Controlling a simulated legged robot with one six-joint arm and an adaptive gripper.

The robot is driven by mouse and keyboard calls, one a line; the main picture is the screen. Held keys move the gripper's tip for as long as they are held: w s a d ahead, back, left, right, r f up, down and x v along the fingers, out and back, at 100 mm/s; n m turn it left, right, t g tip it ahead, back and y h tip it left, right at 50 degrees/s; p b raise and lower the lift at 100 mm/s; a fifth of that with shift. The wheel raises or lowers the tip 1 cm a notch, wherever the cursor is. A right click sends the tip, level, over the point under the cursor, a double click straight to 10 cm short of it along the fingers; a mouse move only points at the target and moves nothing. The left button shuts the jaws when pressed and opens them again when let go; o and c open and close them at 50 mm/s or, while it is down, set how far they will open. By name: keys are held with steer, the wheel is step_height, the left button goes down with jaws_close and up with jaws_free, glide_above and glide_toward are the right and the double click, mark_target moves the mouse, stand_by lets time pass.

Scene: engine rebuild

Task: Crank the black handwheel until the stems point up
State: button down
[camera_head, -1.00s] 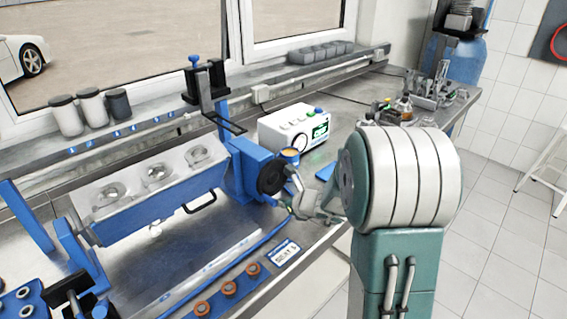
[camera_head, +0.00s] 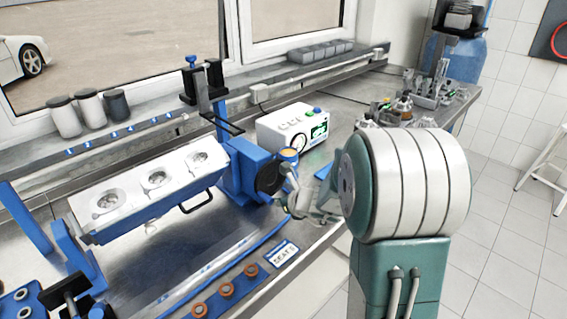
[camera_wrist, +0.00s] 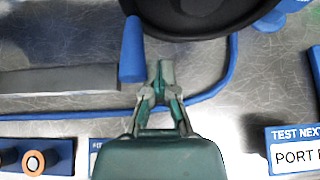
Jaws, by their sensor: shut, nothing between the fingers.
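The black handwheel (camera_head: 268,178) is on the right end of the blue stand (camera_head: 240,165); its lower rim (camera_wrist: 205,18) crosses the top of the wrist view. A blue crank grip (camera_wrist: 132,50) hangs at the wheel's left edge there. My gripper (camera_wrist: 166,70) is shut and empty, with its tips just below the rim and right of the grip; contact cannot be told. The pale engine head (camera_head: 150,185) is held in the blue fixture, its face with three round chambers tilted up toward me. The stems cannot be made out clearly.
A white box with a green screen (camera_head: 295,128) stands behind the wheel. A blue strip with orange-brown rings (camera_head: 227,290) and a "SEATS" label (camera_head: 283,254) lie along the bench front. A "PORT" label (camera_wrist: 295,155) is at lower right in the wrist view.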

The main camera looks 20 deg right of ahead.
mark_target(269, 198)
steer(key=shift+s+a, duration=0.2)
steer(key=shift+a, duration=0.4)
steer(key=shift+a+r, duration=0.2)
steer(key=shift+a, duration=0.3)
steer(key=shift+r, duration=0.35)
steer(key=shift+d, duration=0.5)
steer(key=shift+a+r, duration=0.4)
steer(key=shift+r, duration=0.15)
steer(key=shift+s+r, duration=0.1)
steer(key=shift+r, duration=0.35)
